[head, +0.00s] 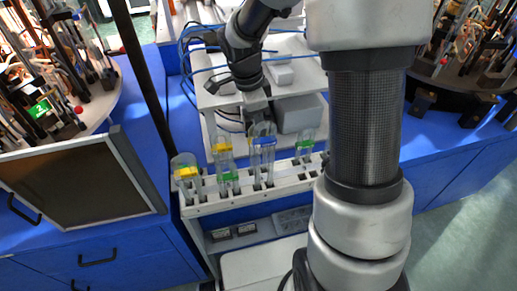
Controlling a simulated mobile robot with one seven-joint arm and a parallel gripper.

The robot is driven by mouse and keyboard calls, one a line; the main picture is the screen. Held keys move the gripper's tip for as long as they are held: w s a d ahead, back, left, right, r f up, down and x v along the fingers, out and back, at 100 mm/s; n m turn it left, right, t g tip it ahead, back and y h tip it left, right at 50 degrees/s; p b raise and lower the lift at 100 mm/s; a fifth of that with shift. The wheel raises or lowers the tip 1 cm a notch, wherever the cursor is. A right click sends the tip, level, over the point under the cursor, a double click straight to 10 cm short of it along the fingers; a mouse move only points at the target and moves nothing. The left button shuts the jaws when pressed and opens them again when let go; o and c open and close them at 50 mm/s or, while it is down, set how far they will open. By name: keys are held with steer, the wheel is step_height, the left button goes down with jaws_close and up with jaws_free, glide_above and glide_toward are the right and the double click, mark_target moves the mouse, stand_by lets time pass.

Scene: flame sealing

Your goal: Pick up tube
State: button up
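Several clear glass tubes with coloured bands stand in a white rack (238,204) in the head view. One tube has a blue band (264,142). To its left is a tube with a yellow band (221,149), with a green band below it. A green-banded tube (304,145) stands to its right. Another tube (186,176) with yellow and green bands stands at the left end. My gripper (261,124) points down at the top of the blue-banded tube. Its fingers are small and blend with the glass, so I cannot tell whether they touch it.
White shelves (290,75) with grey boxes and blue cables lie behind the rack. A dark framed panel (80,187) and a round stand of glassware (60,80) are at left. More glassware (475,60) stands at right on the blue bench. My large arm links cover the right-centre.

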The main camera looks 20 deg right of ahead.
jaws_close()
steer(key=shift+r, duration=0.1)
